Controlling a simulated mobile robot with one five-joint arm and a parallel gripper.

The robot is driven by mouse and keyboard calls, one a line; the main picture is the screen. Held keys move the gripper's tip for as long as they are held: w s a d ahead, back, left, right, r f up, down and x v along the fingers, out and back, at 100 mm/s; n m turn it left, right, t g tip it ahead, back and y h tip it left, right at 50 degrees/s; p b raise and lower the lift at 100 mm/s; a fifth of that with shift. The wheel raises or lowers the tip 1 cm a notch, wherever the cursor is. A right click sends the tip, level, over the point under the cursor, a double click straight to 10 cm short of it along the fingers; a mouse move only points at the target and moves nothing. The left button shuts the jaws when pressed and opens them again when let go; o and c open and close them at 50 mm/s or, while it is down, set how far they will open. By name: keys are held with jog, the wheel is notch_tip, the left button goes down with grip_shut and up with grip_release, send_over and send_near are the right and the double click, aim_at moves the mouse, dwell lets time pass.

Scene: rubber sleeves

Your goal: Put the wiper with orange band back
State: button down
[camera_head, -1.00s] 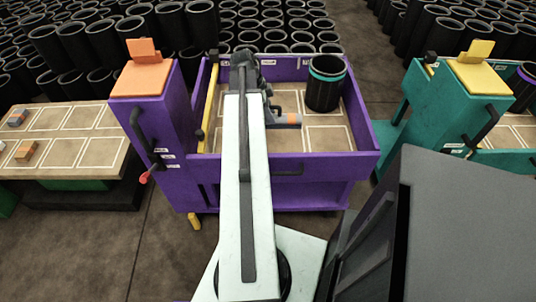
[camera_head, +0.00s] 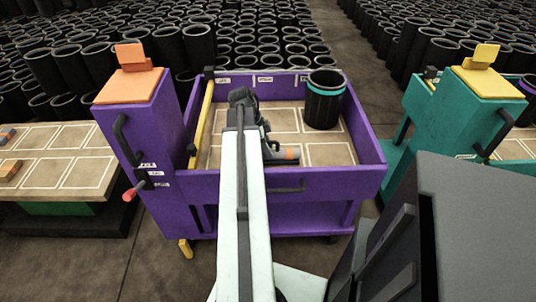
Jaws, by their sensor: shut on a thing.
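The wiper with orange band (camera_head: 288,153) shows as a dark grey cylinder with an orange ring near its right end. It lies roughly level over the tray of the purple cart (camera_head: 236,191), near the front wall. My gripper (camera_head: 267,152) is shut on it at its left part. The arm hides most of the jaws and the wiper's left end. I cannot tell whether the wiper touches the tray floor. The tray floor has pale outlined compartments, with small labels on the back wall.
A black sleeve with a teal band (camera_head: 325,99) stands upright in the tray's back right corner. A yellow bar (camera_head: 202,120) runs along the tray's left side. A side table (camera_head: 62,165) with small blocks is at left, and a teal cart (camera_head: 475,110) at right.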

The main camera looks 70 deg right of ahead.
jog(key=shift+f, duration=0.3)
jog(key=c, duration=0.9)
grip_release()
jog(key=shift+r+p, duration=0.6)
jog(key=shift+p, duration=0.05)
jog(key=p+v, duration=1)
jog(key=v, duration=0.1)
jog(key=shift+w+r+p, duration=0.15)
jog(key=shift+r+p, duration=0.1)
jog(key=shift+p, duration=0.1)
jog(key=shift+f, duration=0.1)
